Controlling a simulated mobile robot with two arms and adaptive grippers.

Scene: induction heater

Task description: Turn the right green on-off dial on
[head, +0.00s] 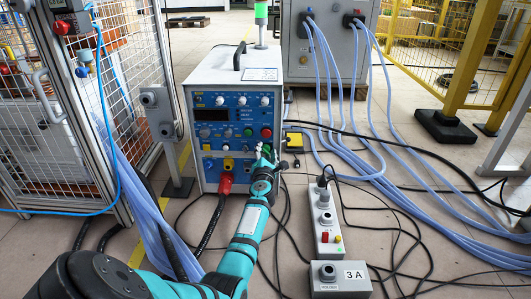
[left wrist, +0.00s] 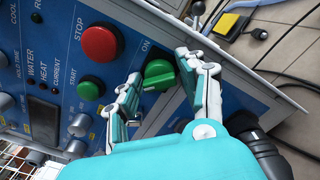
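The green on-off dial (left wrist: 158,75) is on the blue front panel (left wrist: 60,45), beside the "ON" label in the left wrist view. My left gripper (left wrist: 160,68) is at the dial, with one finger on each side of it. The fingers are apart and the dial lies between their tips; firm contact on both sides cannot be made out. In the head view my left gripper (head: 265,158) is at the lower right of the heater's panel (head: 222,112) and largely hides the dial. My right gripper is not in view.
A red stop button (left wrist: 100,43) and a green start button (left wrist: 90,88) sit close to the dial. A grey-and-yellow box (head: 294,142) is right of the heater. Cables and a control strip (head: 325,225) lie on the floor. A mesh cage (head: 50,110) stands at left.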

